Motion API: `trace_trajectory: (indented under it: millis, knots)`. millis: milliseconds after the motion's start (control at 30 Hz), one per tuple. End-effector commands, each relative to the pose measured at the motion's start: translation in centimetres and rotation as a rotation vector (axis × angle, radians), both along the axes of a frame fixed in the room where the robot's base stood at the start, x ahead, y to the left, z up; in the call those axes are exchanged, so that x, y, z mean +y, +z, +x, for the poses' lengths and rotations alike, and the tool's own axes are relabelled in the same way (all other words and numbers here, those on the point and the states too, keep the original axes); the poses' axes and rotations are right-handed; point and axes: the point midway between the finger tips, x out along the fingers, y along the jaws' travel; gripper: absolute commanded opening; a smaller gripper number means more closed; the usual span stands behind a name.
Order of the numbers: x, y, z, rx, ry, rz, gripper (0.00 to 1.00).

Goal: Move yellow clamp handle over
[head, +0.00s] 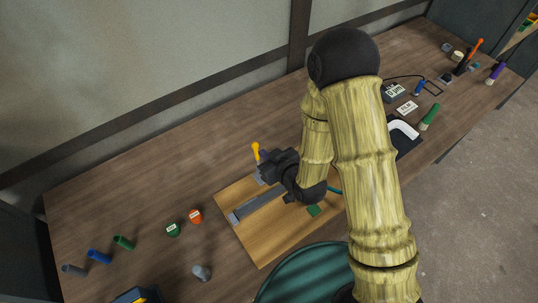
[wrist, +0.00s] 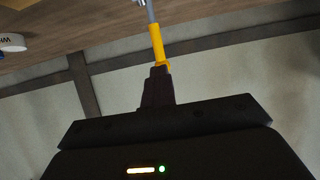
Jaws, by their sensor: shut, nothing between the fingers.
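The yellow clamp handle (head: 256,151) sticks up at the back edge of a wooden board (head: 268,241) on the bench. In the wrist view the handle (wrist: 157,44) is a yellow grip on a grey metal rod. My gripper (head: 266,168) is low over the board, right beside the handle. In the wrist view the closed dark fingers (wrist: 159,72) are at the end of the yellow grip, with nothing between them. They look close to it or touching; I cannot tell which. My gripper and arm hide most of the clamp's base.
A grey metal bar (head: 258,204) lies on the board, with a green piece (head: 314,210) near its right side. Green (head: 173,230) and orange (head: 195,216) small containers stand left of the board. A teal round seat (head: 300,275) is in front. Free bench lies behind left.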

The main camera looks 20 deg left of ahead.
Motion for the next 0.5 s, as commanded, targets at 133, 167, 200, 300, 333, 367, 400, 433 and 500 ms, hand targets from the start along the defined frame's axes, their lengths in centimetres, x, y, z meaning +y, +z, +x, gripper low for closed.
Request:
trace_trajectory:
  millis: [133, 167, 200, 300, 333, 367, 400, 433, 500]
  knots:
    - [-0.16, 0.25, -0.13, 0.001, 0.0, -0.001, 0.0]
    - [-0.2, 0.24, -0.17, 0.001, 0.0, -0.002, 0.0]
    - [-0.25, 0.22, -0.21, 0.002, 0.0, -0.002, 0.0]
    - [-0.34, 0.27, -0.29, 0.001, 0.0, -0.002, 0.0]
    - [-0.38, 0.25, -0.33, 0.001, 0.0, -0.002, 0.0]
    - [-0.41, 0.24, -0.37, 0.001, 0.0, -0.002, 0.0]
    - [-0.45, 0.26, -0.4, 0.002, 0.0, -0.002, 0.0]
    - [-0.49, 0.27, -0.43, 0.001, 0.0, -0.002, 0.0]
    - [-0.57, 0.27, -0.5, 0.002, -0.001, -0.001, 0.0]
